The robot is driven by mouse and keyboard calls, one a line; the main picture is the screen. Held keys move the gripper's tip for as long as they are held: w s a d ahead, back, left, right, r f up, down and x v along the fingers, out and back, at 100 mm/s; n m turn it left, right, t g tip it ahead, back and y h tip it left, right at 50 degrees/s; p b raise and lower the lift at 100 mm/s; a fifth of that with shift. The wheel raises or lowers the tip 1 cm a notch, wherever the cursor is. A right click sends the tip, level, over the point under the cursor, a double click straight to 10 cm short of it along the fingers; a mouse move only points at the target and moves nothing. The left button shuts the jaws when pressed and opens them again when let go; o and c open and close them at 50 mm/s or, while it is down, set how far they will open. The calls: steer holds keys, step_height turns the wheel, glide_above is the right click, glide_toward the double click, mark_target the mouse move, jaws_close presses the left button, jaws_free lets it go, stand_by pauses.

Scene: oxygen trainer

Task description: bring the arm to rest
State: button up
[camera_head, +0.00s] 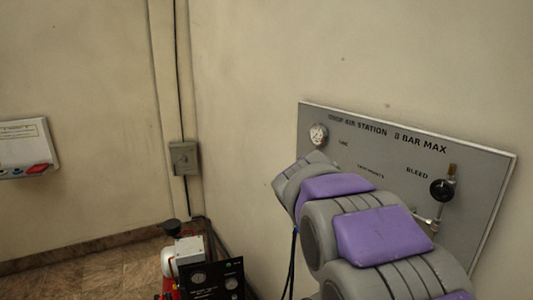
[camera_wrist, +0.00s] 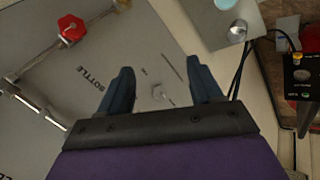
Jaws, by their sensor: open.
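My gripper (camera_wrist: 162,92) shows in the wrist view with its two dark blue fingers spread apart. Nothing is between the fingertips; a grey panel marked "BOTTLE" (camera_wrist: 60,85) lies behind them. In the head view my arm, grey with purple pads, reaches from the lower right toward the wall. It covers part of the grey air station panel (camera_head: 400,160). The gripper itself is hidden in the head view.
The air station panel carries a gauge (camera_head: 318,134) and a black bleed knob (camera_head: 441,190). A red knob (camera_wrist: 71,29) shows in the wrist view. A black gauge box (camera_head: 214,280) stands low by the wall. A whiteboard (camera_head: 24,147) hangs at left; floor there is clear.

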steer(key=s+a+f+g+y, duration=0.1)
steer(key=s+f+y, duration=0.1)
steer(key=s, duration=1)
steer(key=s+a+f+g+y, duration=0.1)
steer(key=s+f, duration=0.3)
steer(key=s, duration=0.7)
steer(key=s+a+f+g+y, duration=0.1)
steer(key=s+a+f+y, duration=0.1)
steer(key=s, duration=1)
step_height(320, 180, down, 2)
steer(key=shift+s+a+g+y, duration=0.35)
steer(key=shift+a+g+y, duration=0.05)
steer(key=shift+y, duration=0.2)
